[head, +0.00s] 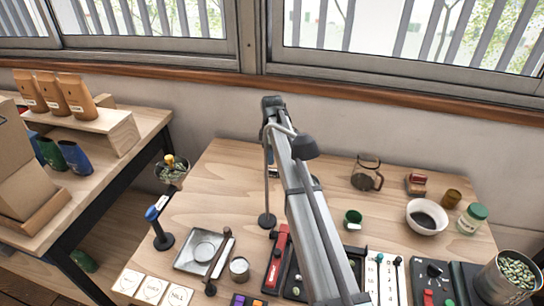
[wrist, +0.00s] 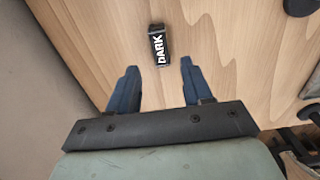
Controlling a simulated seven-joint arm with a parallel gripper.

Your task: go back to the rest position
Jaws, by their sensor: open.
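My gripper (wrist: 159,64) shows in the wrist view with its two blue fingers spread apart and nothing held between them. A small black block marked "DARK" (wrist: 158,46) lies on the wooden table just past the fingertips, in line with the gap. The fingers do not visibly touch it. In the head view my arm reaches from the bottom edge up across the table towards the wall. I cannot make out the fingers there.
A black lamp head (head: 303,147) stands close beside my arm. To the right are a glass jug (head: 367,174), a green cup (head: 352,219), a white bowl (head: 427,216) and a lidded jar (head: 471,218). A metal tray (head: 190,264) lies front left. The table's left-middle (head: 220,190) is clear.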

